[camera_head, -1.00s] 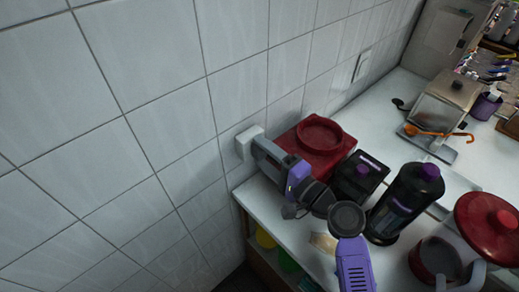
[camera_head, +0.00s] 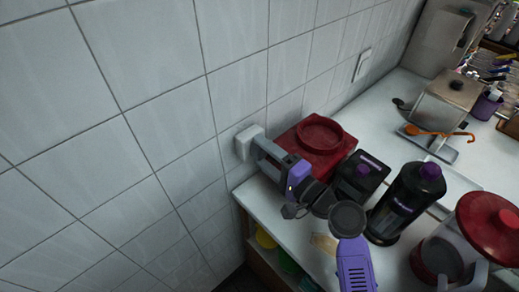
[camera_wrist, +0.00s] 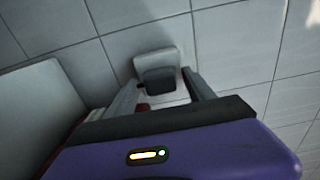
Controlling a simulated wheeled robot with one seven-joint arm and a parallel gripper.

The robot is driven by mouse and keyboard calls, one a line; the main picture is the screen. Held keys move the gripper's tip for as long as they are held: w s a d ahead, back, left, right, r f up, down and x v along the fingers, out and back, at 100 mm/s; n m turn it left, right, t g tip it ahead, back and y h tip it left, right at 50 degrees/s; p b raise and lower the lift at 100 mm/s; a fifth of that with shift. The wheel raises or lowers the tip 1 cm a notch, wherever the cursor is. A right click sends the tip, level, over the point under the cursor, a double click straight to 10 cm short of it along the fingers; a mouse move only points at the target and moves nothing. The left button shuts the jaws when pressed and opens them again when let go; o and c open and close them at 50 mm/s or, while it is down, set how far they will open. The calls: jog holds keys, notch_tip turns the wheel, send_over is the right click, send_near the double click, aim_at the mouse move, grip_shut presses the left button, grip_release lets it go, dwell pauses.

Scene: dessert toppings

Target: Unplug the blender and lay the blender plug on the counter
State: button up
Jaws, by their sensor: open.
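A white wall outlet (camera_head: 247,142) is on the tiled wall at the left end of the counter (camera_head: 385,108). In the wrist view a dark grey plug (camera_wrist: 160,80) sits against the pale outlet plate (camera_wrist: 155,62). My gripper (camera_head: 262,148) reaches to the outlet from the right. Its fingers (camera_wrist: 162,88) are open, one on each side of the plug; I cannot tell whether they touch it. The plug is hidden by my gripper in the head view, and no cord shows clearly.
A red box with a round red top (camera_head: 318,138) stands right behind my gripper. A black box (camera_head: 360,177), a dark bottle-like appliance (camera_head: 405,205) and a red-lidded jug (camera_head: 485,220) crowd the front. Bare counter lies farther back, before a metal dispenser (camera_head: 448,100).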

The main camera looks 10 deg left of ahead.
aim_at(264, 154)
jog(key=shift+c, duration=0.4)
grip_shut()
jog(key=shift+d, duration=0.1)
jog(key=shift+v, duration=2.9)
jog(key=shift+s+r+p, duration=0.1)
jog(key=shift+r+p, duration=0.15)
jog(key=shift+p, duration=0.85)
jog(key=h+p, duration=0.1)
jog(key=p, duration=0.1)
jog(key=g+p, duration=0.1)
jog(key=p, duration=0.2)
jog(key=shift+s+d+h, duration=0.25)
jog(key=shift+s+h, duration=0.1)
jog(key=shift+h, duration=0.05)
